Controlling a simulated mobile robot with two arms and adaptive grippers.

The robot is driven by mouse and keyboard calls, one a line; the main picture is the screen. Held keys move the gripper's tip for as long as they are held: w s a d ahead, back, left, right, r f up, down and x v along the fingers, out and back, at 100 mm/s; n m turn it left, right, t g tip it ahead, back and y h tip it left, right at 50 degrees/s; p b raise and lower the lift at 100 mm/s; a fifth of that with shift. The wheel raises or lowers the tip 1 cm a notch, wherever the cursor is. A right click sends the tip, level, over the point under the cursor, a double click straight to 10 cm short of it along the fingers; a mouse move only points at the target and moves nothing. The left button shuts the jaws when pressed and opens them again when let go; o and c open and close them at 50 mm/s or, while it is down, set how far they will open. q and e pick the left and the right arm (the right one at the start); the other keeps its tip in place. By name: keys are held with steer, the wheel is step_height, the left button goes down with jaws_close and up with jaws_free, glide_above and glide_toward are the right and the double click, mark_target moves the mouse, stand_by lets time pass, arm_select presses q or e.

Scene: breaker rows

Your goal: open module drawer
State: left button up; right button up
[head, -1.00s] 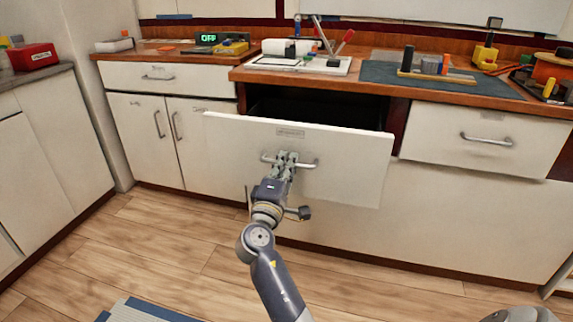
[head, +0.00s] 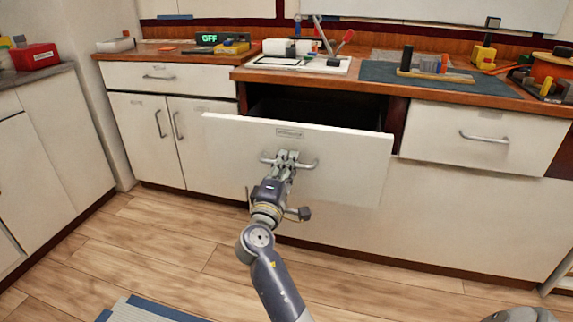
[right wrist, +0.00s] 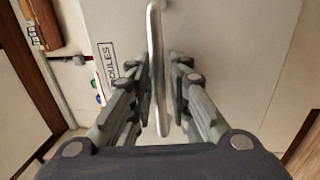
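The module drawer (head: 340,160) is the wide white drawer under the middle of the counter. It stands pulled out, with a dark gap showing behind its front. Its label, partly visible in the right wrist view, ends in "ULES" (right wrist: 107,65). The drawer's metal bar handle (head: 309,165) also shows in the right wrist view (right wrist: 157,60), running between my fingers. My right gripper (head: 285,158) is at the middle of this handle, its fingers (right wrist: 162,95) close against both sides of the bar. The drawer's inside is mostly hidden. My left gripper is not in view.
A closed white drawer (head: 485,135) is to the right, and a closed drawer (head: 155,77) above cabinet doors is to the left. A tray (head: 300,65) and a dark mat (head: 390,75) with small parts lie on the counter. The wooden floor (head: 180,250) in front looks mostly clear.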

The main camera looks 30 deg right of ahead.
steer(key=v, duration=0.7)
steer(key=shift+s+a, duration=0.2)
steer(key=shift+f, duration=0.1)
